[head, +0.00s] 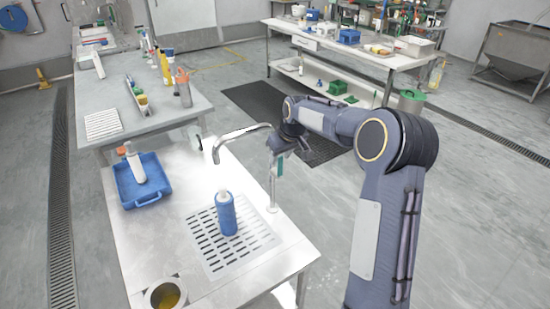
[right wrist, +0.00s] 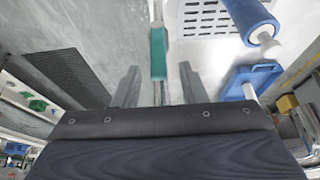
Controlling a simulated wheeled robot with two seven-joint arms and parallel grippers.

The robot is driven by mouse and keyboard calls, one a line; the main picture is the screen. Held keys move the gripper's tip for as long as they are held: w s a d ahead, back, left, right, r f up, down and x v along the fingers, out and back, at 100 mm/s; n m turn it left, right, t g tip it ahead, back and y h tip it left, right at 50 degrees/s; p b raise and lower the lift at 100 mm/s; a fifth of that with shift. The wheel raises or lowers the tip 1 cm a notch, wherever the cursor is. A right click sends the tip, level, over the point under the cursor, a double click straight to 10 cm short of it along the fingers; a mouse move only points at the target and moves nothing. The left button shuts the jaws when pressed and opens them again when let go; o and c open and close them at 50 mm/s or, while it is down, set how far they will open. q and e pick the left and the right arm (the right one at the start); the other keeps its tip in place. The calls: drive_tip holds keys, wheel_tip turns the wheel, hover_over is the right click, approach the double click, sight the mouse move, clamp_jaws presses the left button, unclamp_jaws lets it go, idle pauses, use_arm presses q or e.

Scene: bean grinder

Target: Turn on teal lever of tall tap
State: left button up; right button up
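The tall tap (head: 272,187) stands at the right edge of the near white table, its spout bending left over a slotted drain. Its teal lever (head: 280,168) hangs on the right side of the post. In the right wrist view the teal lever (right wrist: 158,52) lies upright in the picture, in line with the gap between my fingers. My right gripper (right wrist: 159,70) is open, with one finger on each side of that gap and apart from the lever. In the head view my right gripper (head: 279,150) is just above the lever and partly hides the tap. My left gripper is not in view.
A blue bottle (head: 227,213) stands on the slotted drain (head: 203,243), left of the tap. A blue tray (head: 143,199) holding a white bottle lies further left. A metal cup (head: 165,294) is at the front. The floor right of the table is clear around my arm.

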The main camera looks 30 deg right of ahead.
sight(280, 168)
drive_tip(key=shift+x, duration=1.75)
drive_tip(key=shift+d, duration=0.1)
clamp_jaws()
